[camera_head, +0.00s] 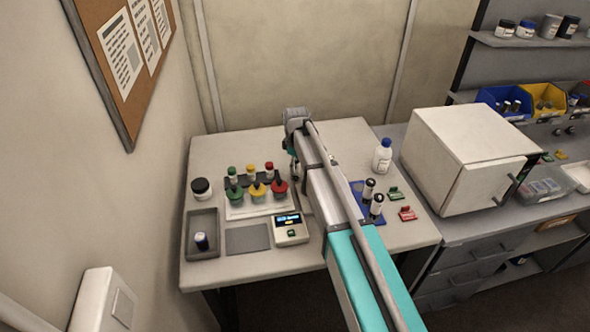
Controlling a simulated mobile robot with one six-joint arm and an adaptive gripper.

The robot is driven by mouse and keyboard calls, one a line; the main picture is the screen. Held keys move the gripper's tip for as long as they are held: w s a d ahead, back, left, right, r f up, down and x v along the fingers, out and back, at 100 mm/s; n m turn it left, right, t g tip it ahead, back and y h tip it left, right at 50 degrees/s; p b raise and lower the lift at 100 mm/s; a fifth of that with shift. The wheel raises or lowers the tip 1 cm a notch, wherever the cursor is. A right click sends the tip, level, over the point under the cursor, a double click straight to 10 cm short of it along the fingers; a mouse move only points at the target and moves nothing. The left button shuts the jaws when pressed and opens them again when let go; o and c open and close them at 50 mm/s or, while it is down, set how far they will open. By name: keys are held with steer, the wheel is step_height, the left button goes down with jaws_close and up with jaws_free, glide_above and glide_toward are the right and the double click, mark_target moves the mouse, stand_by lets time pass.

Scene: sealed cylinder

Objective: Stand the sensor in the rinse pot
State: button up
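My gripper (294,170) hangs down over the back middle of the white table, just right of the red-capped bottles. My own arm covers most of it, and its fingertips are too small and hidden to read. I cannot pick out the sensor for sure; it may be hidden behind my arm or gripper. A small dark pot (201,241) with a pale blue top stands in a grey tray (193,222) at the left front. I cannot tell whether it is the rinse pot. A small meter with a lit blue display (290,230) sits at the front middle.
A white rack (235,213) holds several green-, yellow- and red-capped bottles. A black-lidded jar (201,188) stands at the left. A blue mat (356,188) with dark-capped vials, a white bottle (383,157) and green and red clips (407,213) lie right of my arm. A grey pad (247,239) is bare.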

jaws_close()
steer(key=shift+r, duration=0.2)
step_height(320, 180, up, 3)
steer(key=p, duration=0.3)
steer(key=s+d+r+p, duration=0.4)
steer(key=s+r+p, duration=0.5)
steer(key=s, duration=0.4)
steer(key=shift+s+r+p, duration=0.25)
steer(key=shift+r+p, duration=0.05)
steer(key=shift+p, duration=0.2)
